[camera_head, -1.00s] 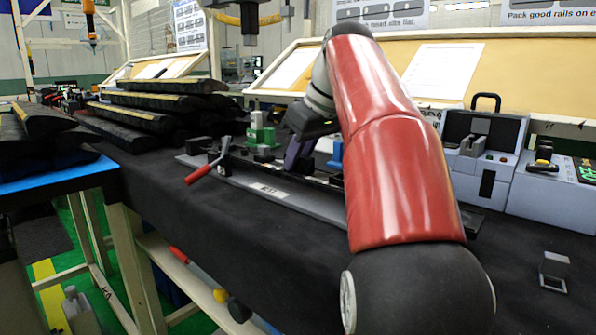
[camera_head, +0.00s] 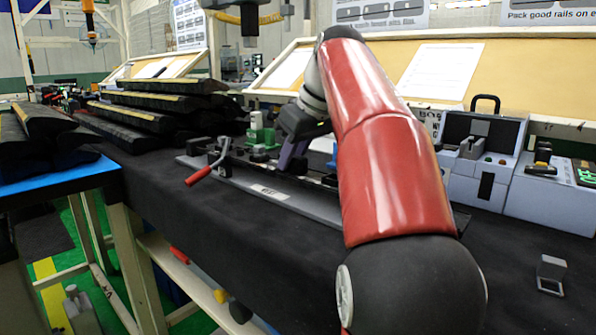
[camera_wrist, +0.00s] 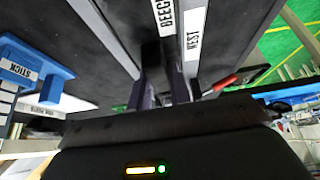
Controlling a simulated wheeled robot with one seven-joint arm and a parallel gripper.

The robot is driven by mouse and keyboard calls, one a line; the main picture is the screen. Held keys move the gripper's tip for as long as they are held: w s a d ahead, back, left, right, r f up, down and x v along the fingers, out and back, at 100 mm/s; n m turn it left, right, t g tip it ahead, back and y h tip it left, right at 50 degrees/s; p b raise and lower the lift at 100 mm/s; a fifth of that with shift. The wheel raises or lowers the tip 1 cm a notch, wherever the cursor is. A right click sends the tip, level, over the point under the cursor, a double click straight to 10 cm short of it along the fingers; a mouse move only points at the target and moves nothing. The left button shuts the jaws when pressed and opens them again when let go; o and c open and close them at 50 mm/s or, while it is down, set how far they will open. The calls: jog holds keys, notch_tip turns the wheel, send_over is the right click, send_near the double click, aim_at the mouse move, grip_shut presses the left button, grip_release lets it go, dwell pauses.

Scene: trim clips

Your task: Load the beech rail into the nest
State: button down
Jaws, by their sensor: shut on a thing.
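The beech rail (camera_wrist: 161,18), a dark strip with a white label reading "BEEC", runs between my fingers in the wrist view. My gripper (camera_wrist: 166,88) is shut on it. The nest (camera_wrist: 217,45), a grey strip labelled "NEST", lies alongside the rail. In the head view the nest (camera_head: 268,191) lies on the black bench with a red-handled lever (camera_head: 200,175) at its left end. There my gripper (camera_head: 291,160) is low over the nest. My arm covers the nest's right part. I cannot tell whether the rail is fully seated.
A green block (camera_head: 262,132) stands behind the nest. Black padded rails (camera_head: 160,103) are stacked at left. Grey devices (camera_head: 483,150) stand at right, and a small grey bracket (camera_head: 551,273) lies at front right. A blue block labelled "STICK" (camera_wrist: 35,72) shows in the wrist view.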

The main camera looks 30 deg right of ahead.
jog(key=shift+w+a+f+p, duration=0.2)
jog(key=shift+w+p, duration=0.25)
jog(key=shift+w, duration=0.3)
jog(key=c, duration=1.2)
grip_release()
jog(key=p+v, duration=0.2)
jog(key=v, duration=0.6)
jog(key=shift+r, duration=0.1)
